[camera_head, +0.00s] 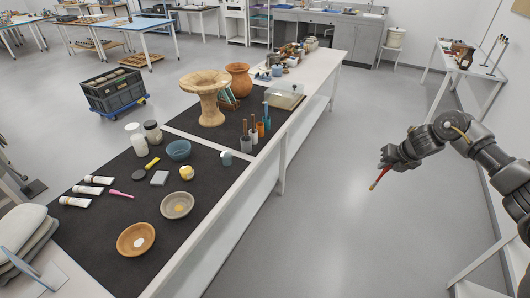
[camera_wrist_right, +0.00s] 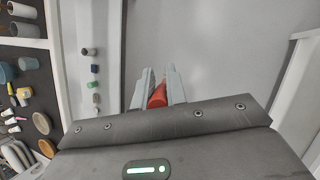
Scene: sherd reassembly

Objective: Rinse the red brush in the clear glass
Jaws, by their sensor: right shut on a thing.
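The red brush (camera_head: 378,180) is in my right gripper (camera_head: 385,165), held out over the open floor to the right of the long worktable. In the right wrist view the red brush (camera_wrist_right: 158,96) sits between the two fingers of the right gripper (camera_wrist_right: 160,88), which are shut on it. Its tip points down and to the left in the head view. I cannot pick out the clear glass with certainty; a small greyish cup (camera_head: 226,159) stands near the table's right edge. My left gripper is not in view.
The worktable (camera_head: 215,210) carries dark mats with bowls, paint tubes, jars, and cups holding tools (camera_head: 246,143). A clear box (camera_head: 284,97) and a wooden pedestal dish (camera_head: 206,95) stand farther back. Another white table (camera_head: 470,62) is at right. Floor between is clear.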

